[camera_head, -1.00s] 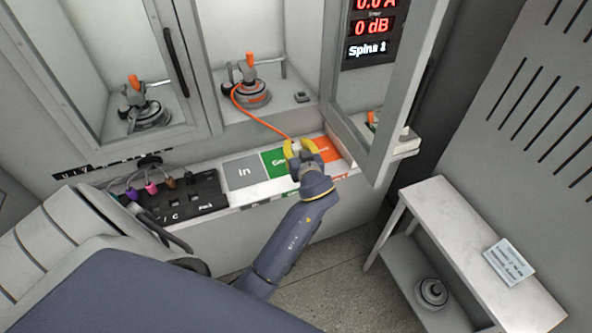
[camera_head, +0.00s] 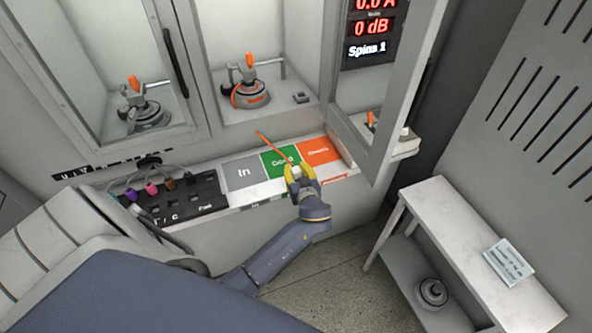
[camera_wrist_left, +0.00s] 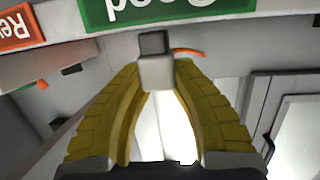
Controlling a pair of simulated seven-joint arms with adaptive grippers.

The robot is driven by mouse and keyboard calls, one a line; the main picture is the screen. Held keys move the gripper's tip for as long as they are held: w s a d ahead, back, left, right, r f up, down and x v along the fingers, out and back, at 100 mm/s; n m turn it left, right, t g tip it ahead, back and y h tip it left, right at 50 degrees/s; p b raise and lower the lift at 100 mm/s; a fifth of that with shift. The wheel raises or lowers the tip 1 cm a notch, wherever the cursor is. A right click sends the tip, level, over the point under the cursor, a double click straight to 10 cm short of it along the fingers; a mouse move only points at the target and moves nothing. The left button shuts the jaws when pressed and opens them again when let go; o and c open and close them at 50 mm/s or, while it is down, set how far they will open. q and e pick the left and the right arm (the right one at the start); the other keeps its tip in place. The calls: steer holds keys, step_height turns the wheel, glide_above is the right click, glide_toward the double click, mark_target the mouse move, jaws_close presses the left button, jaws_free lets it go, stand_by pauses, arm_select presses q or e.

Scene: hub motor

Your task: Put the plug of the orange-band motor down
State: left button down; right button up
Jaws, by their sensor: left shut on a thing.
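My left gripper (camera_head: 298,170) has yellow fingers shut on the small pale plug (camera_wrist_left: 156,72), at the front edge of the green Good field (camera_head: 279,160). In the left wrist view the plug has a dark grey end and sits between the fingertips. A short stretch of orange cable (camera_head: 274,146) runs from the plug up and left; its visible far end stops short of the motor. The orange-band motor (camera_head: 253,95) stands in the middle bay with an orange clip on top. I cannot tell whether the plug touches the shelf. My right gripper is out of view.
The grey In field (camera_head: 243,173) and orange field (camera_head: 318,150) flank the green one. A black socket panel (camera_head: 180,202) with coloured plugs lies left. An open door (camera_head: 403,90) stands at the right. A white side table (camera_head: 460,233) is lower right.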

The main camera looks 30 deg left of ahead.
arm_select(q)
steer(key=shift+f, duration=0.2)
steer(key=c, duration=1.1)
jaws_free()
steer(key=shift+r, duration=0.15)
